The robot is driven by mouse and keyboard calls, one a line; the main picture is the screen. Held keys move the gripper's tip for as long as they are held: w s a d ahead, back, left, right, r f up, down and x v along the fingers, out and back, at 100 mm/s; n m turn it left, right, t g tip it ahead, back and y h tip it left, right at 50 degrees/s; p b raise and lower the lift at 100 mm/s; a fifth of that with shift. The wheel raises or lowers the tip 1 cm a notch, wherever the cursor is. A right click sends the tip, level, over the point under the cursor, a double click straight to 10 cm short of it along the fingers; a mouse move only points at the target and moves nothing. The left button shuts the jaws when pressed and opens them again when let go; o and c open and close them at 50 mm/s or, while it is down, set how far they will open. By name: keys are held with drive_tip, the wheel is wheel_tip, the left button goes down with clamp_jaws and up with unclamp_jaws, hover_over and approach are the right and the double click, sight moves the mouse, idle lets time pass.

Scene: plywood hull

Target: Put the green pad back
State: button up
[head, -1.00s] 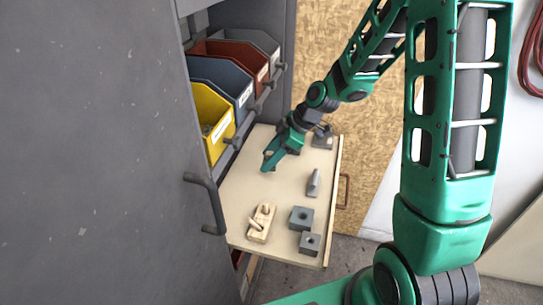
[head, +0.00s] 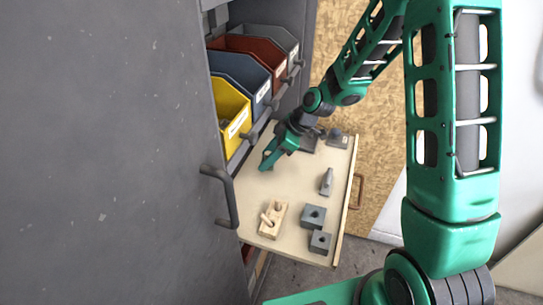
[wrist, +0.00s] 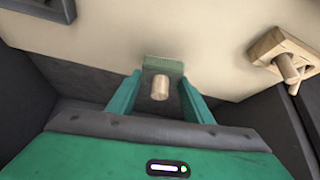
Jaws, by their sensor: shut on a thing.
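The green pad (wrist: 163,65) is a small dull-green piece with a pale wooden knob (wrist: 160,88) on it. In the wrist view it sits between the two fingers of my gripper (wrist: 160,78), which is shut on it. In the head view my gripper (head: 267,163) is over the left part of the pale board (head: 252,205), close to the bins. The pad cannot be made out there. I cannot tell whether the pad touches the board.
A yellow bin (head: 232,118), a blue bin (head: 248,80) and others stand in the cabinet to the left. On the board are a wooden block with a peg (head: 272,220), two grey blocks with holes (head: 313,217) and a grey upright piece (head: 327,181). A grey door (head: 110,150) fills the left.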

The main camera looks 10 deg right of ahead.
drive_tip(key=shift+w+x, duration=0.15)
drive_tip(key=shift+x, duration=0.75)
drive_tip(key=shift+w+x, duration=0.15)
drive_tip(key=shift+x, duration=0.75)
drive_tip(key=shift+a, duration=0.1)
drive_tip(key=o, duration=1.2)
drive_tip(key=shift+r, duration=0.1)
drive_tip(key=v, duration=1)
drive_tip(key=shift+r, duration=0.25)
